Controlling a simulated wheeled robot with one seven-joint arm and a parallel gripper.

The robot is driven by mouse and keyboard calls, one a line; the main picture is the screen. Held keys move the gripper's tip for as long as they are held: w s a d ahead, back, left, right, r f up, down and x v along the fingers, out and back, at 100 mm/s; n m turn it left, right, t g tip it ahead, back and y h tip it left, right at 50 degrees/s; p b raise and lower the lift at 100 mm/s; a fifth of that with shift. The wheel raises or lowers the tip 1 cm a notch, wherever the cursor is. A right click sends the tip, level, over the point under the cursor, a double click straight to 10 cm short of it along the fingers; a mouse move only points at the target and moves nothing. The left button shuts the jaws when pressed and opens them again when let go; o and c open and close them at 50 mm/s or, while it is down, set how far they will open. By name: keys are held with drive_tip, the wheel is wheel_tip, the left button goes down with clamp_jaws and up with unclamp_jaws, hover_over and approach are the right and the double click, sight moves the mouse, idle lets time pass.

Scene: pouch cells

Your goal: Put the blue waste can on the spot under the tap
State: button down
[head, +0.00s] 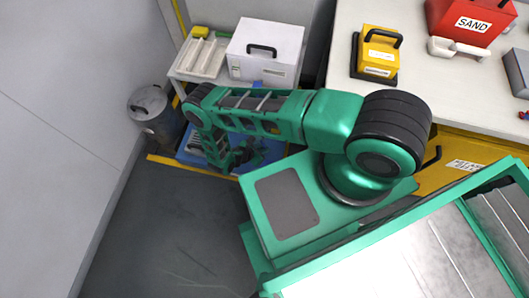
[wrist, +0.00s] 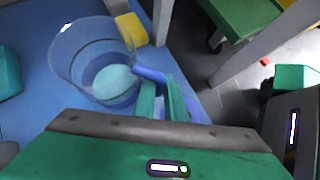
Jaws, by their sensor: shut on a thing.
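The blue waste can shows in the wrist view as a round, see-through bluish vessel (wrist: 68,62) with an open rim and a pale blue-green bottom. It stands over a blue surface (wrist: 28,112), left of my fingers. A blue bar like a handle runs from its side to my fingers. My gripper (wrist: 161,98) is shut on this bar, with a green finger on each side. In the head view my gripper (head: 238,158) is low over the blue floor area below the white table; my arm hides much of it. I cannot make out the tap or the spot.
A yellow block (wrist: 132,29) lies beside the can's rim. A grey lidded bin (head: 150,108) stands on the left by the wall. A white box (head: 265,48) and a pale tray (head: 201,55) are on the low table above my gripper. Grey floor is clear in front.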

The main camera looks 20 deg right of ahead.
drive_tip(key=shift+w+d+f, duration=0.1)
drive_tip(key=shift+f, duration=1.95)
drive_tip(key=c, duration=1.8)
unclamp_jaws()
drive_tip(key=v, duration=1.2)
